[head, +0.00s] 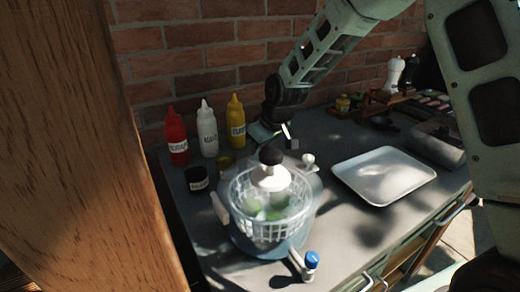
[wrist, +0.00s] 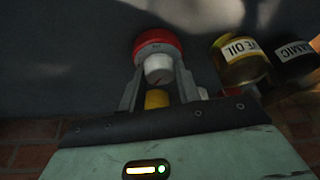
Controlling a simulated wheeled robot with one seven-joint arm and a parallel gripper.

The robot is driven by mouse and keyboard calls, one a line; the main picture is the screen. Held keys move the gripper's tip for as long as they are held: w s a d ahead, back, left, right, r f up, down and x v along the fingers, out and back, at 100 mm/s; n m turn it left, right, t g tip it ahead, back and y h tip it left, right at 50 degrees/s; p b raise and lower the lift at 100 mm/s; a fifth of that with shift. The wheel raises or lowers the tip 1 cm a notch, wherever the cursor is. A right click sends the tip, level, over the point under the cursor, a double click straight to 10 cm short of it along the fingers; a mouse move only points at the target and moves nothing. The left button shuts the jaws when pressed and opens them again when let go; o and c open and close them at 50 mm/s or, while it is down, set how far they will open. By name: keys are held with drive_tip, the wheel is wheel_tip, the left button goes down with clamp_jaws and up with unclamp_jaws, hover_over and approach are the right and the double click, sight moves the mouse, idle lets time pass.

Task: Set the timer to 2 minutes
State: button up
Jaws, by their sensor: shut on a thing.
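The timer (wrist: 155,40) shows in the wrist view as a round red body with a white knob (wrist: 158,67) facing me. I cannot read its setting. My gripper (wrist: 158,74) has its two grey fingers on either side of the white knob and is shut on it. In the head view my gripper (head: 284,136) is low over the table near the brick wall, behind the basket. The timer cannot be made out there.
Red (head: 177,138), white (head: 208,130) and yellow (head: 236,122) squeeze bottles stand left of my gripper. A basket with green things (head: 236,208) is in front, a white tray (head: 345,176) to the right. Oil (wrist: 240,62) and dark (wrist: 293,58) jars are close in the wrist view.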

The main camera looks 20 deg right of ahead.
idle(0.3)
drive_tip(key=o, duration=1)
drive_tip(key=v, duration=1.7)
drive_tip(key=shift+r+b, duration=0.25)
drive_tip(key=shift+b, duration=0.05)
